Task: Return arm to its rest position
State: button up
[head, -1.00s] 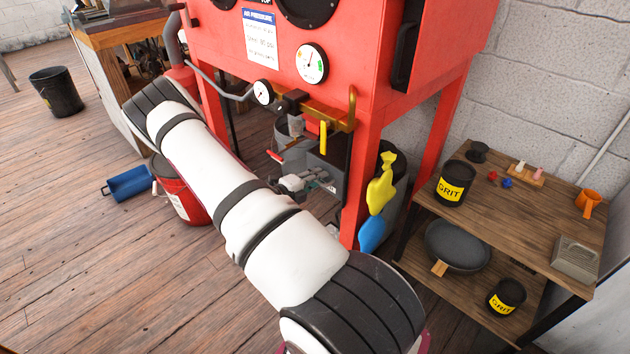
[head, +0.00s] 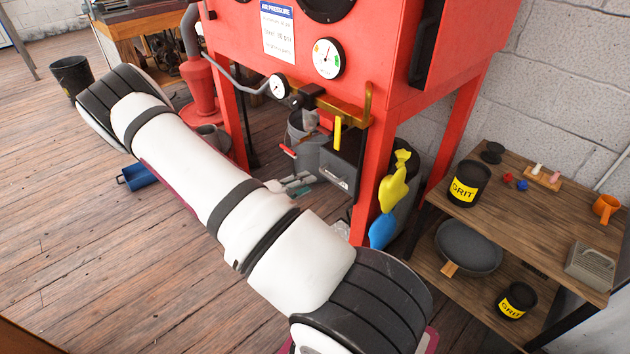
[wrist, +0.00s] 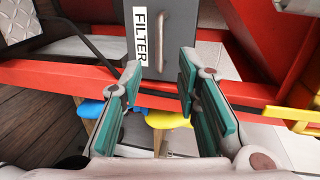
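My white and dark-grey arm crosses the head view from the lower right to the upper left. My gripper (wrist: 160,75) shows in the wrist view with two teal-padded fingers held apart and nothing between them. In the head view the finger ends (head: 297,186) show just past the arm, low in front of the red cabinet (head: 385,80); the rest of the gripper is hidden behind the arm. A grey box labelled FILTER (wrist: 170,40) with a handle lies beyond the fingertips. It also shows in the head view (head: 335,168).
A wooden shelf unit (head: 530,210) with grit tins stands at the right. The floor at lower left is clear.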

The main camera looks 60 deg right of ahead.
jog(key=shift+w+a+r, duration=0.15)
jog(key=shift+a, duration=0.5)
jog(key=s+a+r+m+g+y, duration=0.1)
jog(key=s+a+r+m+y, duration=0.2)
jog(key=a+r+m, duration=0.5)
jog(key=s+a+r+m+g+y, duration=0.1)
jog(key=s+a+r+m+y, duration=0.25)
jog(key=r+m, duration=0.8)
jog(key=s+a+r+m+t+y, duration=0.35)
jog(key=s+a+r+m, duration=0.35)
jog(key=a, duration=0.4)
jog(key=s+a+r+m+t+y, duration=0.3)
jog(key=s+a+r+m+y, duration=0.15)
jog(key=s+a+m, duration=0.4)
notch_tip(320, 180, up, 25)
jog(key=a+n+t+p, duration=0.1)
jog(key=a+t+p, duration=0.1)
jog(key=p, duration=2.1)
jog(key=shift+s+a+f+n+t+y, duration=0.25)
jog(key=shift+n+t+y, duration=0.1)
jog(key=shift+t, duration=0.3)
